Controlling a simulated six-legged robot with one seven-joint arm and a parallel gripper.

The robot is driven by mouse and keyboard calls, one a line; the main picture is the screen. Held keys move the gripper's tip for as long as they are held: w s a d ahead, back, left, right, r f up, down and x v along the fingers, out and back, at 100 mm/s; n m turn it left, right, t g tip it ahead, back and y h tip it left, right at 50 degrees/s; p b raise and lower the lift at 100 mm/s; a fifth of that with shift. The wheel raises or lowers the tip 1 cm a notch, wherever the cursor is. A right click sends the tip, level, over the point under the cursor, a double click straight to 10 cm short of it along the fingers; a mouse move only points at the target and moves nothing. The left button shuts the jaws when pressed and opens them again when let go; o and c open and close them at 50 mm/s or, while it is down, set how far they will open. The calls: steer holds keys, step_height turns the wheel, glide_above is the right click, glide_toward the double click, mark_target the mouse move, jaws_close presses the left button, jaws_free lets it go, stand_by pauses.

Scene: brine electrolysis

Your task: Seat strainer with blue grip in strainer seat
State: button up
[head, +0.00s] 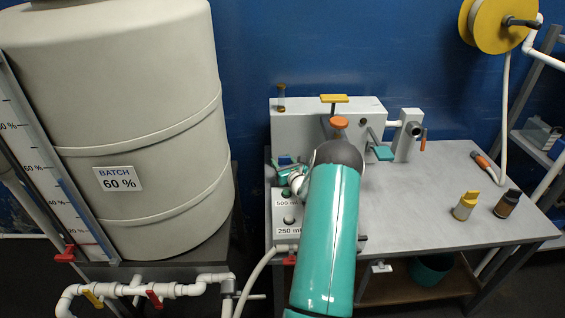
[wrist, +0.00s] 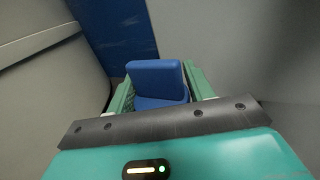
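The blue grip of the strainer (wrist: 157,85) shows in the wrist view as a blue block filling the gap between the green fingers of my gripper (wrist: 160,92). My gripper looks shut on it. The strainer's body beyond the grip is hidden. In the head view my gripper (head: 286,166) is at the left end of the bench, in front of the grey box unit and near the big tank. My own arm covers part of it, and the strainer cannot be made out there. I cannot make out the strainer seat in either view.
The grey box unit (head: 297,122) has a yellow handle (head: 334,98), an orange knob (head: 339,122) and a teal lever (head: 384,153). The beige tank (head: 150,90) stands close on the left. Two small bottles (head: 464,206) (head: 507,203) stand right. The bench (head: 420,210) is clear mid-right.

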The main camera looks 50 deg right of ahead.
steer(key=c, duration=0.7)
steer(key=shift+o, duration=0.2)
steer(key=shift+r, duration=0.1)
steer(key=o, duration=1.2)
steer(key=shift+o, duration=0.2)
steer(key=v, duration=1.3)
steer(key=shift+s+a+r, duration=0.1)
steer(key=shift+s+a, duration=0.15)
steer(key=shift+s, duration=0.1)
